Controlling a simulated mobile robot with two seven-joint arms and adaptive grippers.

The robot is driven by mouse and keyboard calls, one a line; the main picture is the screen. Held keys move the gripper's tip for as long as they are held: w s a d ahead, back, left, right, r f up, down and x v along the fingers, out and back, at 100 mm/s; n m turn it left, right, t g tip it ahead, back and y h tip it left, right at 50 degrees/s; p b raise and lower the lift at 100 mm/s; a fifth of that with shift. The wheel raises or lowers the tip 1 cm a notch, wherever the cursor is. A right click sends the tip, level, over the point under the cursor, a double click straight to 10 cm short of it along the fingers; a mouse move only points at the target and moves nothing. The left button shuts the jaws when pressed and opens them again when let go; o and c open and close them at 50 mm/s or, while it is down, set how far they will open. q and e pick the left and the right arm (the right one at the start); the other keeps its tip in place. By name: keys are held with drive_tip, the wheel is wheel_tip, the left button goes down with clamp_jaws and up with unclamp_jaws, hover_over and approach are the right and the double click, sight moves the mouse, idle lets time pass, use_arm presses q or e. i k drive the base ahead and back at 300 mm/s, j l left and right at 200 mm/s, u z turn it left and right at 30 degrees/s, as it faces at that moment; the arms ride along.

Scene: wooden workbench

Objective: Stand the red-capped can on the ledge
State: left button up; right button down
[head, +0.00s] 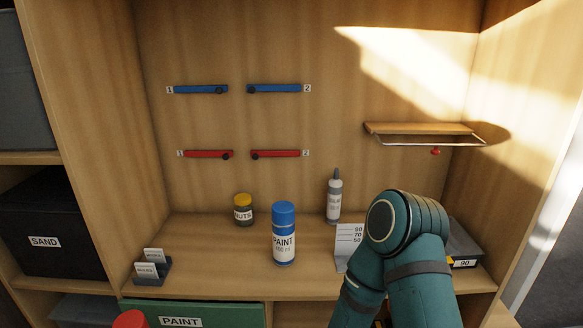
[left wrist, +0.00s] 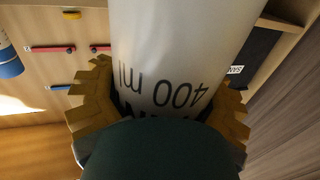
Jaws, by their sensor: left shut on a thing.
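My left gripper (left wrist: 160,104) is shut on a pale grey-white can (left wrist: 180,55) marked "400 ml", with yellow ridged fingers on both sides of it. The can's cap is outside the left wrist view. In the head view a red cap (head: 130,319) shows at the bottom edge, left of centre, the can below it cut off. The ledge (head: 425,129) is a small wooden shelf with a wire rail, high on the right of the back panel, with nothing on it. My right arm rises at the lower right of the head view; its gripper is not seen.
A blue-capped paint can (head: 284,235), a nuts jar (head: 243,211) and a grey bottle (head: 334,197) stand on the bench. A number card (head: 348,243) stands beside my right arm. Blue and red bars sit on the back panel. A red knob (head: 435,151) hangs under the ledge.

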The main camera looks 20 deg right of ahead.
sight(442, 126)
drive_tip(key=k+l, duration=0.1)
drive_tip(key=l, duration=0.5)
drive_tip(key=k+l+z, duration=0.1)
drive_tip(key=l, duration=0.45)
drive_tip(key=k+l, duration=0.15)
drive_tip(key=l, duration=1.05)
drive_tip(key=k+l+z, duration=0.1)
drive_tip(key=l, duration=0.5)
drive_tip(key=k, duration=0.05)
